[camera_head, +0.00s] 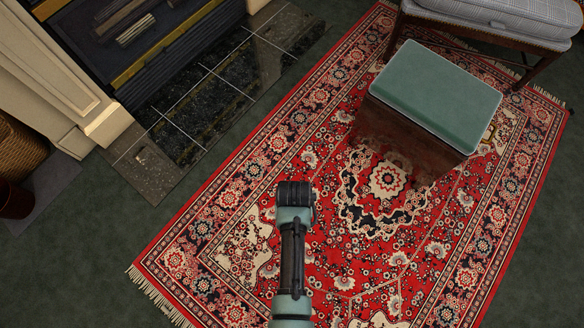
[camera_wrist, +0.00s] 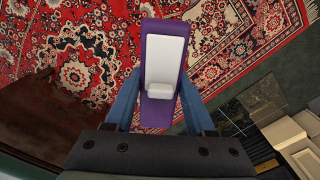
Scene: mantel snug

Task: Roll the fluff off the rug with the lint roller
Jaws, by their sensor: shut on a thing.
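The red patterned rug (camera_head: 225,215) lies on the dark green floor, with cream fringe at its ends. It also fills much of the wrist view (camera_wrist: 255,40). In the wrist view my gripper (camera_wrist: 160,98) has its blue fingers shut on a purple and white object, which I take to be the lint roller (camera_wrist: 166,55). The roller is seen against the rug; I cannot tell whether it touches it. In the head view my arm reaches over the rug and hides the gripper and roller. I cannot pick out fluff from the rug's pale pattern.
A wooden chest with a green top (camera_head: 435,95) stands on the rug at right. A cushioned seat (camera_head: 495,20) is behind it. A dark tiled hearth (camera_head: 205,110) and cream mantel base (camera_head: 75,100) lie at left, with a wicker basket (camera_head: 20,150). The rug's near part is clear.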

